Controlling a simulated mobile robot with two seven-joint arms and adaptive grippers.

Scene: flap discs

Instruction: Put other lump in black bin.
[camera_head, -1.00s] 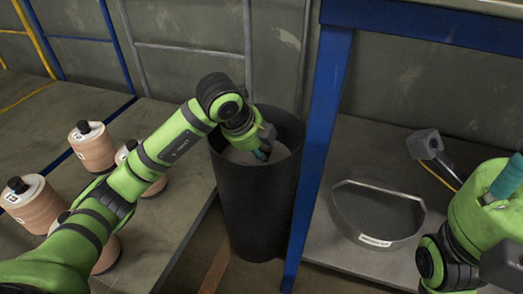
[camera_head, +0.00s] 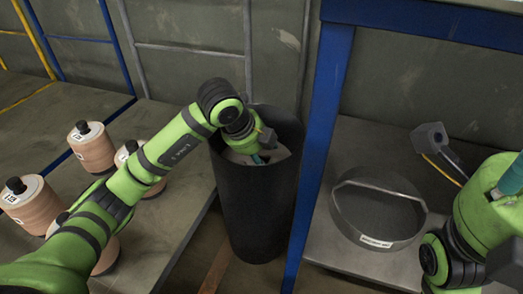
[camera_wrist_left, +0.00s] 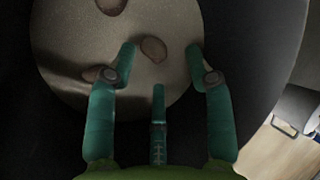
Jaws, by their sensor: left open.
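The black bin (camera_head: 258,205) stands upright on the floor in the middle of the head view. My left gripper (camera_head: 265,157) is inside its mouth. In the left wrist view, the fingers of the left gripper (camera_wrist_left: 165,62) are spread open and hold nothing. A brown lump (camera_wrist_left: 153,49) shows beyond and between the fingertips, on a pale round surface inside the bin. A second lump (camera_wrist_left: 92,73) is partly behind the left finger, and another (camera_wrist_left: 111,5) is at the top edge. My right gripper (camera_head: 508,178) is cut off at the right edge; its jaws cannot be made out.
Several reddish spools (camera_head: 92,150) stand on the left platform. A blue table post (camera_head: 318,140) rises just right of the bin. A round grey pan (camera_head: 380,243) with a white label sits on the right platform, near a small grey device (camera_head: 430,138).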

